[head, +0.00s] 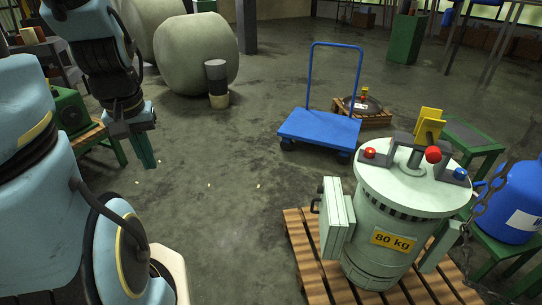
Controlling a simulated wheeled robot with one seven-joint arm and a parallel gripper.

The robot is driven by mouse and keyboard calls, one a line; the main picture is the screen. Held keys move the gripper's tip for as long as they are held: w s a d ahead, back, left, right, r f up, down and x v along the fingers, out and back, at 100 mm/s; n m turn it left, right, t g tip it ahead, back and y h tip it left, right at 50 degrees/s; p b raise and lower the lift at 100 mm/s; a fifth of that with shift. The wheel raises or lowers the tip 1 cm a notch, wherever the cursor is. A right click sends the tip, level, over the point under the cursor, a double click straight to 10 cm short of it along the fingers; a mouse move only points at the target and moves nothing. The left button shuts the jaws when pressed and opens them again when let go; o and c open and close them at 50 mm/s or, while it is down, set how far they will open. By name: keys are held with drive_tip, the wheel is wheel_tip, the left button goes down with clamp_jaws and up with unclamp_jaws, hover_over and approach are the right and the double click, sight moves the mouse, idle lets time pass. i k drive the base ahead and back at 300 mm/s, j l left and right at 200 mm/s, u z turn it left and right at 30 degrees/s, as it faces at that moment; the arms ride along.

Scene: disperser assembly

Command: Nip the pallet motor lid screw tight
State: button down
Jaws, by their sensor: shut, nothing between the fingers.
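My gripper (144,152) hangs at the left in the head view. Its teal fingers point down and are shut, with nothing between them, above bare floor and well left of the motor. A pale green drum-shaped motor (384,225) marked "80 kg" stands upright on a wooden pallet (301,245) at the lower right. Its round lid (389,183) carries grey brackets, red and blue knobs and an upright yellow piece (430,122). I cannot tell which of these parts is the lid screw, or how tight it is.
A blue trolley (318,127) stands behind the motor. Beside it is a smaller pallet (372,121) with a dark round part. A blue tank (511,205) and a hanging chain (488,195) are at the right. Open floor (235,190) lies between my gripper and the motor.

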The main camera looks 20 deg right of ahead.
sight(320, 188)
drive_tip(key=i+z, duration=0.15)
drive_tip(key=i, duration=1.3)
drive_tip(key=i+z, duration=0.1)
drive_tip(key=i, duration=0.85)
drive_tip(key=i+j, duration=0.15)
drive_tip(key=i, duration=0.8)
drive_tip(key=i+j, duration=0.1)
drive_tip(key=i, duration=0.85)
drive_tip(key=i+z, duration=0.2)
drive_tip(key=z, duration=4)
drive_tip(key=j+z, duration=0.3)
drive_tip(key=i+j+z, duration=0.1)
drive_tip(key=j+z, duration=0.5)
drive_tip(key=j, duration=0.4)
drive_tip(key=u, duration=0.35)
drive_tip(key=k+l, duration=0.05)
